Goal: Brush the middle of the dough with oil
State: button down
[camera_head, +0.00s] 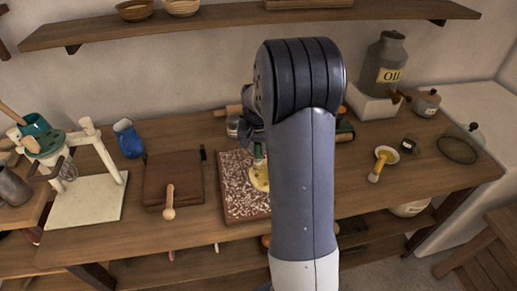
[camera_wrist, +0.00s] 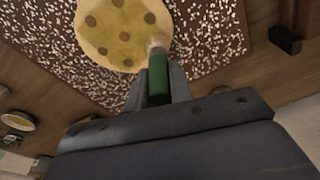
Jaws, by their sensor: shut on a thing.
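The dough (camera_wrist: 103,38) is a flat pale-yellow round with several darker round spots. It lies on a dark board speckled with white (camera_wrist: 215,30). My gripper (camera_wrist: 157,84) is shut on a brush with a green handle (camera_wrist: 158,75) and pale bristles (camera_wrist: 158,42). In the wrist view the bristles overlap the dough's near right edge; I cannot tell whether they touch it. In the head view my arm hides much of the dough (camera_head: 260,180) and the right part of the board (camera_head: 238,203).
A can marked OIL (camera_head: 386,68) stands at the back right. A small bowl of yellow stuff (camera_head: 386,153) with a tool in it stands right of my arm. A brown board (camera_head: 173,178), a blue jug (camera_head: 128,140) and a white stand (camera_head: 85,205) are on the left.

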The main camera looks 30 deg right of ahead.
jog(key=shift+r, duration=0.1)
jog(key=shift+r+p, duration=2.15)
jog(key=shift+r, duration=0.75)
jog(key=shift+r, duration=0.1)
jog(key=shift+r+p, duration=1.15)
jog(key=shift+r, duration=0.35)
